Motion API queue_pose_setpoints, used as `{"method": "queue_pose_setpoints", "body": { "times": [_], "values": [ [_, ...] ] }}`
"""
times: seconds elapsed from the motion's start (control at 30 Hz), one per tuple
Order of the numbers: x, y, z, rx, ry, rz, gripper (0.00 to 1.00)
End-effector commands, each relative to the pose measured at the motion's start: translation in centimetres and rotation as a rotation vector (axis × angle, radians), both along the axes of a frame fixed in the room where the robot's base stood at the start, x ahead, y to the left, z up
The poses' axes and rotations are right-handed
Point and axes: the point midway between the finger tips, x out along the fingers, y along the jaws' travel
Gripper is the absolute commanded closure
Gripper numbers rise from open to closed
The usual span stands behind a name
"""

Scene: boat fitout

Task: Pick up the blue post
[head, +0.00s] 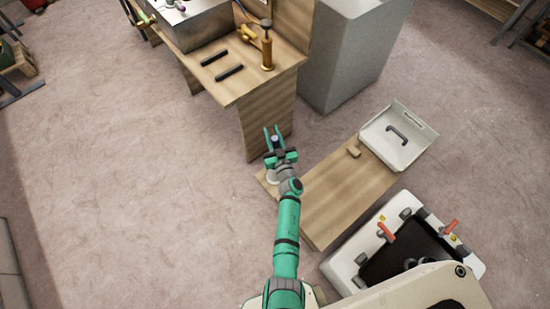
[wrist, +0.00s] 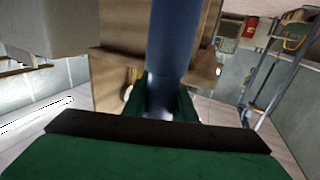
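The blue post (wrist: 174,40) stands in the middle of the wrist view and runs out of its top edge. Its lower part passes down between the green fingers of my gripper (wrist: 160,104), which press close on both sides with no clear gap. In the head view my gripper (head: 273,134) is above the near-left end of the low wooden board, with the top of the blue post (head: 275,140) showing small and dark between the fingers. A white round piece (head: 272,176) shows below the gripper, partly hidden by my arm. The post's lower end is hidden.
A wooden workbench (head: 268,112) with two black bars and a brass-coloured tool stands just beyond my gripper. A grey cabinet (head: 345,60) is behind to the right. The low board (head: 340,200) carries a small wooden block and a white tray (head: 412,152). Open floor lies left.

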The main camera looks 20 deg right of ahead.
Motion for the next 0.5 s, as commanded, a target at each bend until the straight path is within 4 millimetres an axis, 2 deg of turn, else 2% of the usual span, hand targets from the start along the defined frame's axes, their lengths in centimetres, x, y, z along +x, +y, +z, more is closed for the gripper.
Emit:
{"method": "queue_pose_setpoints", "body": {
  "times": [0.37,0.5],
  "values": [
    [0.1,0.1,0.3,-0.001,-0.003,0.003,1.00],
    [0.1,0.1,1.1,-0.002,-0.003,0.003,1.00]
  ]
}}
